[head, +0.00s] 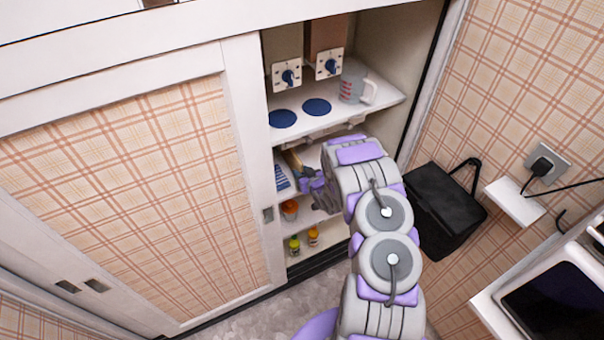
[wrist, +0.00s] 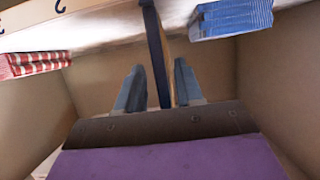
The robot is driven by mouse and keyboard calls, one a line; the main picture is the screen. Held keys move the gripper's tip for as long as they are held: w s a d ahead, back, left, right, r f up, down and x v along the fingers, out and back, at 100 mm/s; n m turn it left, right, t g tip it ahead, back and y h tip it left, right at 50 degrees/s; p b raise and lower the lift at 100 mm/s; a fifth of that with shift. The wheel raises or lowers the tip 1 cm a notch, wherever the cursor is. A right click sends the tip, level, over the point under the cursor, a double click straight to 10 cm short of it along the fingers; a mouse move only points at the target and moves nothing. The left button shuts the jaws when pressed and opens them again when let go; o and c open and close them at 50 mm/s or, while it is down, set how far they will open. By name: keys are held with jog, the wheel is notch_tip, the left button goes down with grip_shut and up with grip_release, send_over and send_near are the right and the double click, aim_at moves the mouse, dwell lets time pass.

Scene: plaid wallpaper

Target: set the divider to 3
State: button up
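The divider is a thin upright tan board with a dark front edge (wrist: 155,50) in the wrist view. In the head view a tan strip of it (head: 294,160) shows on the middle shelf, partly hidden by my gripper. My gripper (wrist: 160,88) has one blue-grey finger on each side of the board, with gaps showing, so it is open around it. In the head view my gripper (head: 310,184) reaches into the cabinet's middle compartment. A dark mark like a 2 (wrist: 61,7) is on the pale shelf edge, left of the board in the wrist view.
A blue stack (wrist: 231,18) and a red-and-white striped stack (wrist: 33,63) flank the divider. The shelf above (head: 345,118) holds a mug (head: 352,86) and two blue discs. An orange pot (head: 290,210) and small bottles stand below. A black bag (head: 440,210) hangs right.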

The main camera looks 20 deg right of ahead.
jog(key=shift+a, duration=0.1)
jog(key=shift+a, duration=0.15)
jog(key=shift+c, duration=1.2)
grip_shut()
jog(key=d+p, duration=0.1)
jog(key=d, duration=1.1)
jog(key=shift+w+d+p, duration=0.1)
jog(key=shift+d+p, duration=0.2)
jog(key=shift+p, duration=0.1)
jog(key=shift+a, duration=0.1)
